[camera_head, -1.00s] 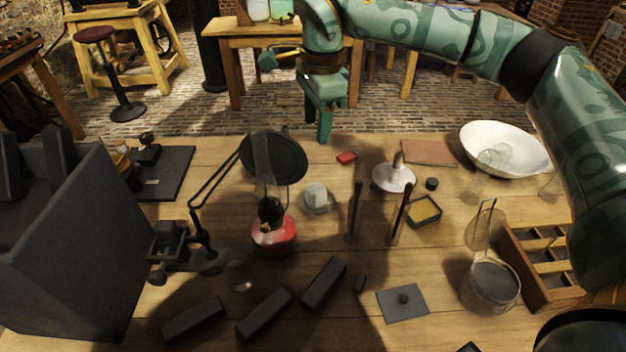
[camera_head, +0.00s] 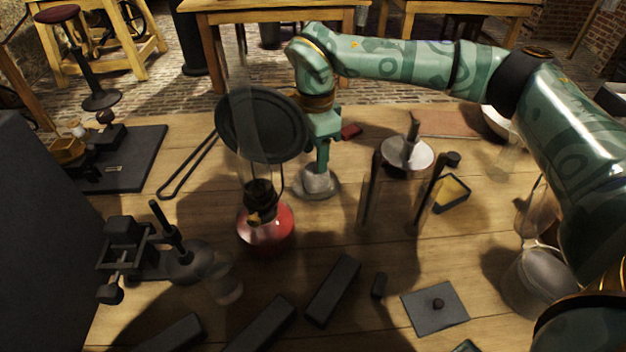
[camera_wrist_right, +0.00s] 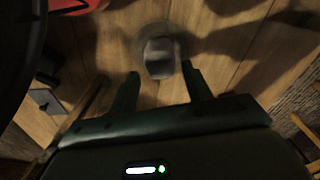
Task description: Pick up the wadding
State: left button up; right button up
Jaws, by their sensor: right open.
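The wadding (camera_head: 318,181) is a small whitish wad on a round glass dish (camera_head: 329,194), behind and to the right of the red lamp. In the right wrist view the wadding (camera_wrist_right: 159,58) lies just beyond the fingertips, roughly centred between them. My right gripper (camera_head: 322,166) points down over the wadding, with its fingers close above it in the head view. In the right wrist view the right gripper (camera_wrist_right: 160,74) is open, its two fingers apart with nothing between them. Whether the fingers touch the wadding I cannot tell. My left gripper is not in view.
The red lamp (camera_head: 267,224) and a black round disc (camera_head: 262,127) stand close left of the right gripper. Dark upright rods (camera_head: 372,185) and a white dish (camera_head: 407,155) are to the right. Black bars (camera_head: 333,290) lie in front.

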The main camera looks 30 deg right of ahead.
aim_at(316, 176)
notch_tip(316, 176, down, 2)
jog(key=shift+f+b, duration=0.25)
jog(key=shift+b, duration=0.1)
notch_tip(316, 176, down, 2)
jog(key=shift+d+f+b, duration=0.1)
jog(key=shift+f+b, duration=0.1)
jog(key=shift+b, duration=0.6)
notch_tip(316, 176, down, 3)
jog(key=shift+d+r+b, duration=0.1)
jog(key=shift+r+b, duration=0.05)
jog(key=shift+b, duration=0.5)
jog(key=shift+r, duration=0.2)
jog(key=shift+c, duration=0.6)
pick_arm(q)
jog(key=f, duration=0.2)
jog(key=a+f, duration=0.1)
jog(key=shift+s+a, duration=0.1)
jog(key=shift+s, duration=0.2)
pick_arm(e)
jog(key=c, duration=0.6)
